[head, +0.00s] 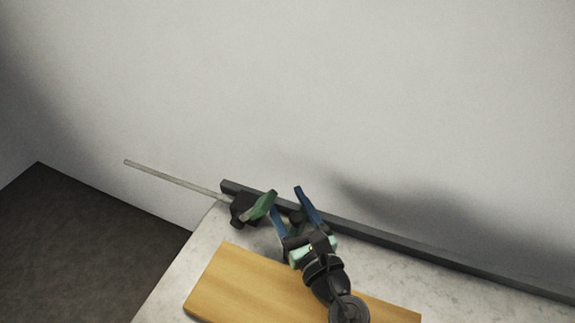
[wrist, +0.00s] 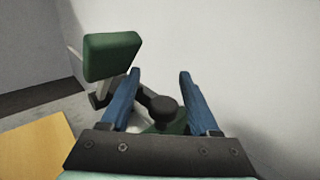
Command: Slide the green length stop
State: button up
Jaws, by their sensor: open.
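A green block (head: 264,205) stands up beside a black carriage (head: 243,209) near the left end of a dark rail. The green block shows large in the wrist view (wrist: 112,55), left of my left finger. A second green part (wrist: 176,124) carries a round black knob (wrist: 163,106) and shows between and beyond my blue fingers. I cannot tell whether the two green parts are one piece. My gripper (head: 286,197) is open, with nothing held between the fingertips (wrist: 160,72). The fingers partly hide the knob area in the head view.
The dark rail (head: 440,253) runs along the wall at the back of a pale stone counter (head: 155,300). A thin rod (head: 170,179) sticks out left past the counter edge. A wooden board (head: 230,285) lies in front. The wall rises close behind.

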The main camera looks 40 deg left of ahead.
jog(key=b+v, duration=0.1)
jog(key=v, duration=1.1)
jog(key=shift+s+d, duration=0.1)
jog(key=shift+d, duration=0.1)
jog(key=shift+s+d, duration=0.1)
jog(key=shift+d, duration=0.1)
jog(key=shift+r, duration=0.1)
